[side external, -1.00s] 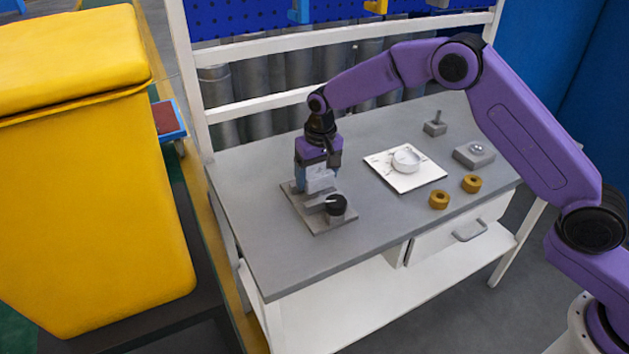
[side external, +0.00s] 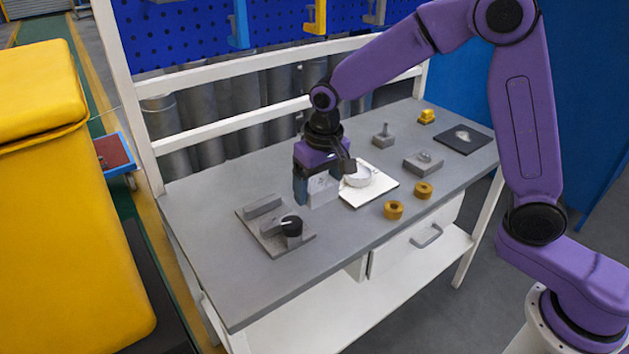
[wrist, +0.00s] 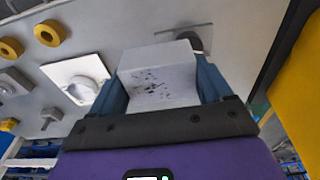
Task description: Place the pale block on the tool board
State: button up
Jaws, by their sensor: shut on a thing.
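The pale block (side external: 322,190) is a light grey box with dark specks on one face. My gripper (side external: 316,192) is shut on it and holds it above the table, left of the white plate. In the wrist view the block (wrist: 158,78) sits between the two blue fingers of my gripper (wrist: 160,82). A dark flat board (side external: 475,142) with a pale shape on it lies at the table's far right end. It may be the tool board, but I cannot tell for sure. It is well apart from my gripper and not seen in the wrist view.
A grey fixture (side external: 270,248) with a black knob stands at the left. A white plate (side external: 382,190) carries a white ring part. Two ochre rings (side external: 393,210), grey blocks (side external: 423,163) and a yellow piece (side external: 427,116) stand towards the right. The front left tabletop is clear.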

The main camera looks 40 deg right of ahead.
jog(key=s+d+f, duration=0.1)
jog(key=s+d, duration=1)
jog(key=s, duration=0.1)
send_over(338, 225)
jog(key=f, duration=0.9)
jog(key=shift+s+f, duration=0.3)
jog(key=shift+w+f, duration=0.2)
jog(key=shift+f, duration=1.5)
jog(key=shift+f, duration=0.15)
jog(key=o, duration=1.3)
jog(key=shift+c, duration=0.2)
